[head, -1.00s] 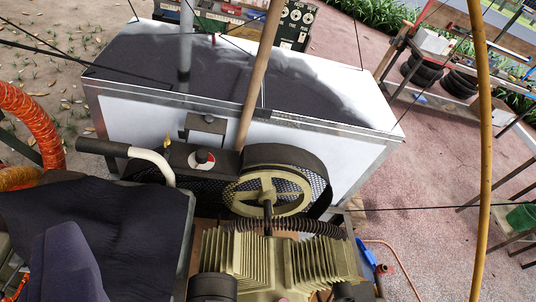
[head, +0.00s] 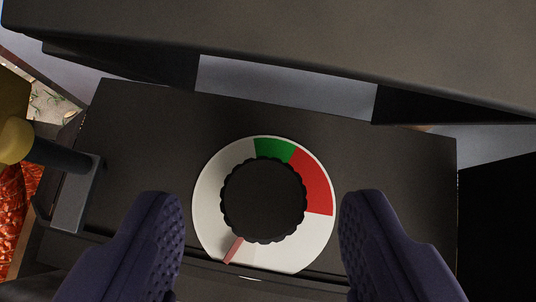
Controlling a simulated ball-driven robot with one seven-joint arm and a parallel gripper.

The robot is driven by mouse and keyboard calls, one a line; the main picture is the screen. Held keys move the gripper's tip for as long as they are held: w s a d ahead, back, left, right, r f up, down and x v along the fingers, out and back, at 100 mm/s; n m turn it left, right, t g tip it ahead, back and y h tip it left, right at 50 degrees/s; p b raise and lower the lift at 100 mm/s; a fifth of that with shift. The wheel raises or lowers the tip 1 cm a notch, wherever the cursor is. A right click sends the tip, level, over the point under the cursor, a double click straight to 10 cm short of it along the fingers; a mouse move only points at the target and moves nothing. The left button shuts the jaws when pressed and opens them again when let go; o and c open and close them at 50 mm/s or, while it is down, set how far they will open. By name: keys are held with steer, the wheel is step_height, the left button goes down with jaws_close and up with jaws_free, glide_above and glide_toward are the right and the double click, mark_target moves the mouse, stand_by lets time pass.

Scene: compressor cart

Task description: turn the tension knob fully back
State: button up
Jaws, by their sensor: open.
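The tension knob (head: 263,200) is a black, scalloped round knob at the middle of the head view. It sits on a white round dial (head: 209,202) with a green sector at the top and a red sector at the upper right. A pale red pointer (head: 233,250) sticks out from the knob toward the lower left, over the white part. My gripper (head: 262,225) is open, with one dark purple finger on each side of the dial. The fingers appear apart from the knob, and nothing is between them but the view of the knob.
The dial is on a dark panel (head: 130,150). A dark housing (head: 300,35) overhangs along the top of the view.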

steer(key=shift+x, duration=0.9)
steer(key=c, duration=1)
steer(key=shift+d+n+y, duration=0.25)
steer(key=shift+n+y, duration=0.35)
steer(key=shift+n, duration=0.1)
steer(key=shift+c, duration=0.2)
steer(key=shift+n+y, duration=0.6)
steer(key=shift+n, duration=0.2)
steer(key=shift+r, duration=0.1)
steer(key=o, duration=1)
steer(key=shift+o, duration=0.2)
